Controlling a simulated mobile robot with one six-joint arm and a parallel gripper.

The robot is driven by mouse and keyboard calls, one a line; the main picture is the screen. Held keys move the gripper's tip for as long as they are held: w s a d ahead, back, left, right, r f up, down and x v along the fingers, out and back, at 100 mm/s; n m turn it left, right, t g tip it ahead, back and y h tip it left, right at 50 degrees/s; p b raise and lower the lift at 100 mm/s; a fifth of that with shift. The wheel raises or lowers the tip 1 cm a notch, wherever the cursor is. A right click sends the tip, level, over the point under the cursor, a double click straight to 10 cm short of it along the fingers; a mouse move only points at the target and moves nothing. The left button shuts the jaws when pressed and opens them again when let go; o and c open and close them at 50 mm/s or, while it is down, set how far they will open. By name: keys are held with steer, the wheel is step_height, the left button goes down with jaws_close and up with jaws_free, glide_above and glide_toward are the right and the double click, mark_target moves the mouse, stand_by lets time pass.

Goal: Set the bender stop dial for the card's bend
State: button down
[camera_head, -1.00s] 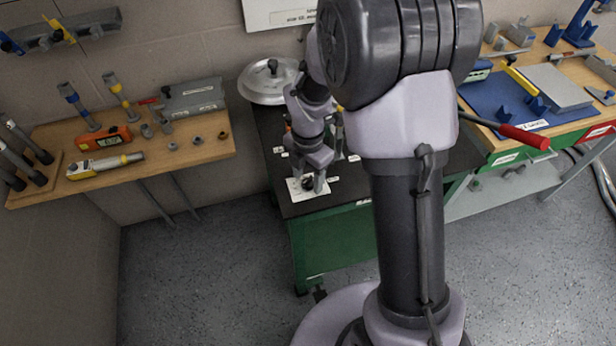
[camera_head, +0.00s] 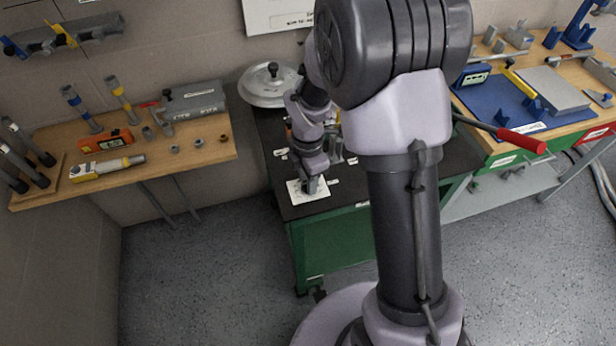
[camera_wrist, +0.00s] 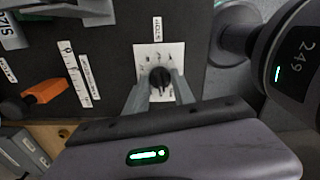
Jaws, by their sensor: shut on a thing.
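The stop dial is a small black knob (camera_wrist: 158,76) on a square white plate with printed marks (camera_wrist: 172,52), set on a dark bench top. My gripper (camera_wrist: 160,88) has its two grey fingers on either side of the knob and is shut on it. The knob's pointer and the mark it faces are too small to read. In the head view, my gripper (camera_head: 311,187) stands over the white dial plate (camera_head: 294,193) near the bench's front left corner and hides the knob. No bend card can be made out with certainty.
The dark bench top (camera_head: 268,138) has a green front. In the wrist view, an orange-handled tool (camera_wrist: 45,91) and scale strips (camera_wrist: 78,75) lie to the left. A wooden shelf (camera_head: 215,150) with fittings is at left; a bench with a blue mat (camera_head: 490,98) is at right.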

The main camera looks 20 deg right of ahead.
steer(key=m, duration=0.4)
steer(key=shift+m+p, duration=0.4)
steer(key=m, duration=0.3)
steer(key=shift+m, duration=0.3)
steer(key=m, duration=0.9)
steer(key=m+b, duration=0.1)
steer(key=m, duration=0.2)
steer(key=shift+m, duration=0.3)
steer(key=m, duration=0.3)
steer(key=shift+m+b, duration=0.3)
steer(key=shift+m, duration=0.1)
steer(key=m+b, duration=0.1)
steer(key=m, duration=0.3)
steer(key=shift+m+b, duration=0.4)
steer(key=shift+m, duration=1.1)
